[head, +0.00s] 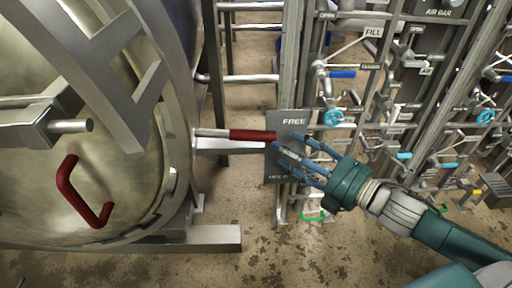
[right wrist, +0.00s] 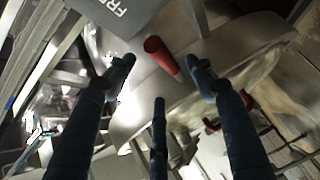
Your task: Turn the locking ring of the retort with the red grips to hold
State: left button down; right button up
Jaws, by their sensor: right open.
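The retort's round door (head: 95,130) fills the left of the head view, with the metal locking ring (head: 182,120) at its edge. A lever with a red grip (head: 252,135) sticks out rightward from the ring, its end near the upper, FREE part of a grey plate (head: 291,160) marked FREE and HOLD. My right gripper (head: 288,154) is open just right of the grip's end, in front of the plate. In the right wrist view the red grip (right wrist: 162,55) shows beyond and between the spread fingers (right wrist: 160,74); contact cannot be told. My left gripper is out of view.
A red U-shaped handle (head: 80,192) is on the door. Pipe racks with blue valve wheels (head: 333,118) and several levers stand close behind and right of my right gripper. The stained floor (head: 265,240) below is mostly clear.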

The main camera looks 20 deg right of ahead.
aim_at(262, 136)
jog(key=x, duration=0.9)
jog(key=shift+s+a+r, duration=0.1)
jog(key=shift+a+r, duration=0.05)
jog(key=shift+r, duration=0.1)
jog(key=shift+w+a+f, duration=0.1)
jog(key=shift+w+a, duration=0.25)
jog(key=shift+w, duration=0.25)
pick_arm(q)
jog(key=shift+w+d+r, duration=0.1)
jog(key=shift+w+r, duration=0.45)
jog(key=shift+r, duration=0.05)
pick_arm(e)
jog(key=shift+w+a, duration=0.15)
jog(key=shift+w, duration=0.05)
jog(key=shift+c, duration=0.2)
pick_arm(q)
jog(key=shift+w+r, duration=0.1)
pick_arm(e)
jog(key=shift+f, duration=0.1)
grip_shut()
